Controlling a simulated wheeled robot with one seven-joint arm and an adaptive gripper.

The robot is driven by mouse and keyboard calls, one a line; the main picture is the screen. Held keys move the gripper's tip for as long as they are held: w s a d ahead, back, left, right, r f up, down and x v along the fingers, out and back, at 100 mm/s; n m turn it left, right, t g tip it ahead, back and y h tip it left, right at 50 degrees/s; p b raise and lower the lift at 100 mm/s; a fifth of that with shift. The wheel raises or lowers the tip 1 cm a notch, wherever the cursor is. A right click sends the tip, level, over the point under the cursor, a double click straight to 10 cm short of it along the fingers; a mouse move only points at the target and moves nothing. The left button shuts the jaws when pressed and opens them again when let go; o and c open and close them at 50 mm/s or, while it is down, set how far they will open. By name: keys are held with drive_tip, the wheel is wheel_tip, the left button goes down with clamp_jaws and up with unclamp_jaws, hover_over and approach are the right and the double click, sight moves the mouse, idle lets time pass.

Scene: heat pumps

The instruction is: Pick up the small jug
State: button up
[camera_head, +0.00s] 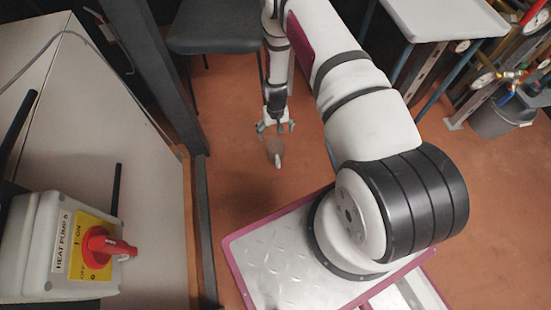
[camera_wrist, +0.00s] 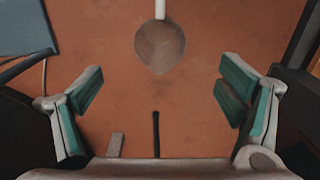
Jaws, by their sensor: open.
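The small jug (camera_head: 274,150) shows in the head view just below my gripper (camera_head: 275,127), against the orange-brown floor. In the wrist view the jug (camera_wrist: 160,47) is a brownish, translucent, rounded body with a white handle pointing to the top edge. It lies beyond the gap between my fingers, near the centre line. My gripper (camera_wrist: 160,88) is open, with its green pads wide apart and nothing between them. The fingers do not appear to touch the jug. I cannot tell its exact height above the floor.
A dark chair (camera_head: 215,27) stands behind the gripper. A light table (camera_head: 450,18) and a grey bucket (camera_head: 500,119) are at right. A dark upright post and a pale bench (camera_head: 85,125) with a red-knobbed heat pump switch (camera_head: 100,247) are at left. The floor around the jug is clear.

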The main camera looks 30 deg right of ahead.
sight(276, 156)
drive_tip(key=shift+s+f+b, duration=0.2)
drive_tip(key=shift+f+b, duration=1.65)
drive_tip(key=shift+f, duration=2.5)
drive_tip(key=shift+s+f+b, duration=0.15)
drive_tip(key=shift+f+b, duration=1.7)
drive_tip(key=shift+f, duration=2.5)
drive_tip(key=shift+r, duration=0.1)
drive_tip(key=c, duration=1.2)
